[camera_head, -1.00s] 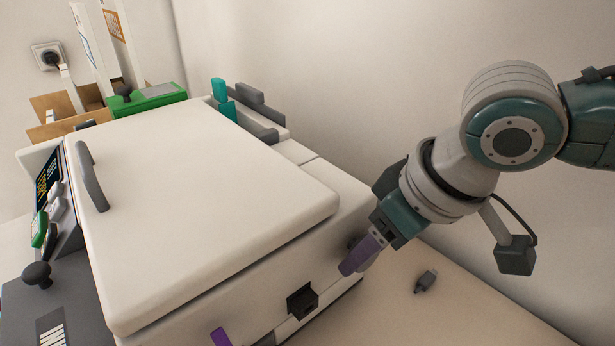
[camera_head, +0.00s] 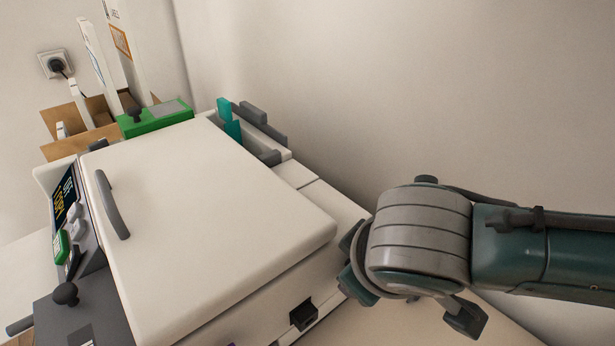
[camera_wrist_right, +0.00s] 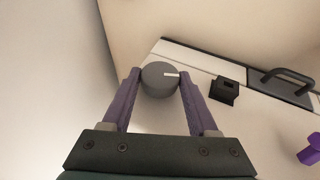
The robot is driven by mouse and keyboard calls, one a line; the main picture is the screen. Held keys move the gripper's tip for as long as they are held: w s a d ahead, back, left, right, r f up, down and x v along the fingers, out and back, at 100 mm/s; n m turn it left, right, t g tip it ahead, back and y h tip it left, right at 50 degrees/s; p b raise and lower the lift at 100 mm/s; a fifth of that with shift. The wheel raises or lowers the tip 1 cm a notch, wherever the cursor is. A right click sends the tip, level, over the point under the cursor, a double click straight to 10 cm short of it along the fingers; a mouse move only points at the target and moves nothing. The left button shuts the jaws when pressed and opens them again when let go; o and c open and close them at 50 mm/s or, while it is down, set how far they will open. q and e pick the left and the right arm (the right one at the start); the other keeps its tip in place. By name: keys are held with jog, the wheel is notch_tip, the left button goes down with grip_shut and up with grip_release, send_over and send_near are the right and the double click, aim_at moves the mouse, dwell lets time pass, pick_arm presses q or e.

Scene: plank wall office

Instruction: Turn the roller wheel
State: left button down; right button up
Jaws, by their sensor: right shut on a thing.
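The roller wheel (camera_wrist_right: 158,79) is a round grey knob with a white line mark, on the side of a white machine (camera_head: 215,215). It shows in the right wrist view between the two purple fingers of my right gripper (camera_wrist_right: 160,82), which is shut on it. The white mark points to the right in that view. In the head view my right arm comes in from the right, and its own links hide the gripper and the wheel. My left gripper is not in clear view; a purple piece (camera_wrist_right: 311,150) shows at the right edge of the wrist view.
A black socket (camera_head: 303,314) sits on the machine's side, and it also shows in the wrist view (camera_wrist_right: 225,91). The lid has a grey handle (camera_head: 112,205). A control panel (camera_head: 70,215) is at the left. A green box (camera_head: 155,117) stands behind. The wall bounds the right.

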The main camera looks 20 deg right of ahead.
jog(key=shift+s+a+t+h, duration=0.15)
jog(key=shift+t+h, duration=0.15)
jog(key=shift+h, duration=0.4)
jog(key=shift+f, duration=0.1)
jog(key=shift+h, duration=0.4)
jog(key=o, duration=1.4)
jog(key=shift+p+v, duration=1.65)
jog(key=shift+v, duration=3.3)
jog(key=shift+s, duration=0.1)
jog(key=shift+c, duration=0.3)
